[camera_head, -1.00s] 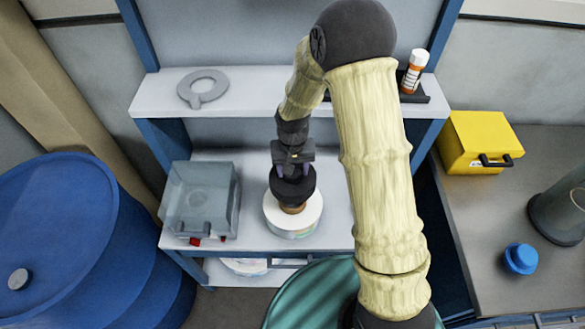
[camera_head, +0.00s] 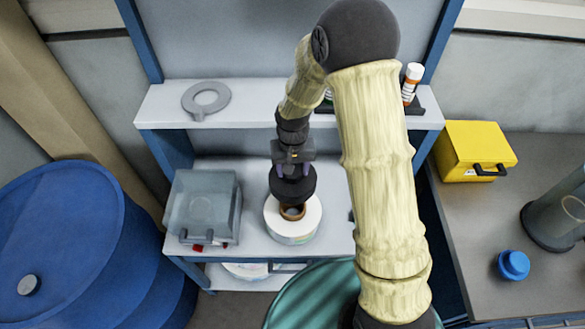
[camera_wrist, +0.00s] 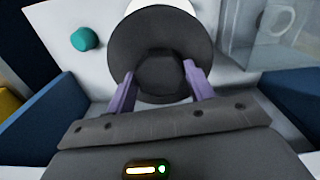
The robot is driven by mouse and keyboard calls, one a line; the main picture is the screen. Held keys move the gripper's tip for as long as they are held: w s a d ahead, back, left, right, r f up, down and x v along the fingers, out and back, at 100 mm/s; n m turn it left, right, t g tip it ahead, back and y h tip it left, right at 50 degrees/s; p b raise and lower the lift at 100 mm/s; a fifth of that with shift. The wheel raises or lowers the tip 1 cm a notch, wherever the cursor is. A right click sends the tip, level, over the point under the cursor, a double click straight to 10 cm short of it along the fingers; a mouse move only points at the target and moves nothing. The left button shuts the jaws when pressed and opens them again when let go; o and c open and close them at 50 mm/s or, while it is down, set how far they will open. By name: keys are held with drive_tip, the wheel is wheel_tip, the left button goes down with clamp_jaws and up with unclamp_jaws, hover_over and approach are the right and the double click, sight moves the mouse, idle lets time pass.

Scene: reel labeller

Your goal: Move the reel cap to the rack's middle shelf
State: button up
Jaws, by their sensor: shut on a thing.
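The reel cap is a black disc (camera_head: 293,186) with a raised hub. My gripper (camera_head: 293,168) is shut on its hub and holds it above the white reel (camera_head: 292,228), whose brown core shows just below the cap's front edge. In the wrist view the cap (camera_wrist: 200,40) fills the middle, with its hub between the two purple fingers of my gripper (camera_wrist: 160,82). The rack (camera_head: 160,104) has a blue frame and pale shelves. The reel stands on the shelf below the upper one, and a lower shelf (camera_head: 222,277) shows under it.
A clear grey box (camera_head: 203,205) stands left of the reel. A grey ring (camera_head: 206,100) and an orange-and-white bottle (camera_head: 411,84) are on the upper shelf. A blue drum (camera_head: 80,240) is at left. A yellow case (camera_head: 470,150) and blue cap (camera_head: 513,265) are on the right bench.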

drive_tip(key=shift+r, duration=0.45)
drive_tip(key=shift+f, duration=0.1)
drive_tip(key=w+d+f, duration=0.1)
drive_tip(key=d+f, duration=1.1)
drive_tip(key=d, duration=0.1)
drive_tip(key=shift+w+d+f+m, duration=0.3)
drive_tip(key=shift+w+f+m, duration=0.1)
